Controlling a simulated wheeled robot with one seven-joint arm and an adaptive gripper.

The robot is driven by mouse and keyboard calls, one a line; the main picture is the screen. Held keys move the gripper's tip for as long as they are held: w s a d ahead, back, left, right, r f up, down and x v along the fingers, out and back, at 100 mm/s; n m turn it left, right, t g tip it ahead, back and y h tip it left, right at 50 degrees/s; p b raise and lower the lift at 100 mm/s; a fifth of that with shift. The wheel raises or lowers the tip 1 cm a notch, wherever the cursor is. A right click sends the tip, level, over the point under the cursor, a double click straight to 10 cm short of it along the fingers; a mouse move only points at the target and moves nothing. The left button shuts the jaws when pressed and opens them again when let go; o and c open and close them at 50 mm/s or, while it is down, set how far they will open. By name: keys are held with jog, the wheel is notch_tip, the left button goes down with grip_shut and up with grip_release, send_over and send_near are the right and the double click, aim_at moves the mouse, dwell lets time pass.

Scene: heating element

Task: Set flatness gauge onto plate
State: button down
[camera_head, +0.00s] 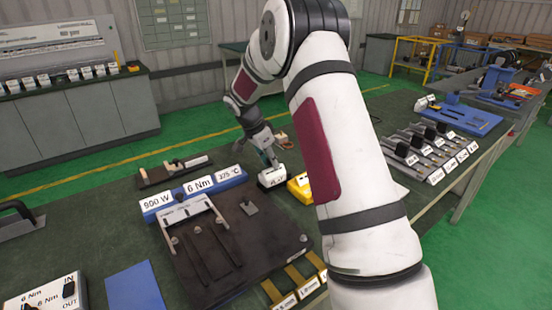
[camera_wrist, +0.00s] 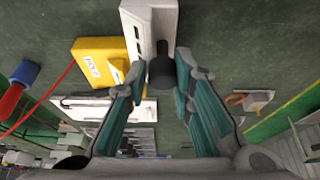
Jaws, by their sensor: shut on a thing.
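The flatness gauge (camera_head: 271,179) is a white block with a dark-lettered label in the head view, just beyond the dark plate's far right corner. In the wrist view the gauge (camera_wrist: 148,22) shows as a long white body with a black knob at its near end. My gripper (camera_head: 268,157) is above the gauge, and in the wrist view my gripper (camera_wrist: 162,68) has its fingertips on both sides of the knob, shut on it. I cannot tell whether the gauge touches the bench. The dark plate (camera_head: 207,277) lies in front, with slots and a pale bracket on its far left part.
A blue block (camera_head: 160,200) with white labels stands along the plate's far edge. A yellow box (camera_head: 300,187) is close to the gauge's right, and the box also shows in the wrist view (camera_wrist: 98,62). Brass strips (camera_head: 296,277) lie at the plate's right. A blue sheet (camera_head: 134,287) lies left.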

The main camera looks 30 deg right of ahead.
aim_at(260, 177)
jog(key=a+b, duration=0.1)
jog(key=a, duration=0.5)
jog(key=shift+w+a, duration=0.2)
jog(key=c, duration=1.4)
grip_release()
jog(key=shift+a, duration=0.1)
jog(key=shift+c, duration=0.2)
jog(key=shift+s, duration=0.1)
jog(key=shift+r, duration=0.25)
jog(key=v, duration=1.1)
jog(key=shift+r, duration=0.25)
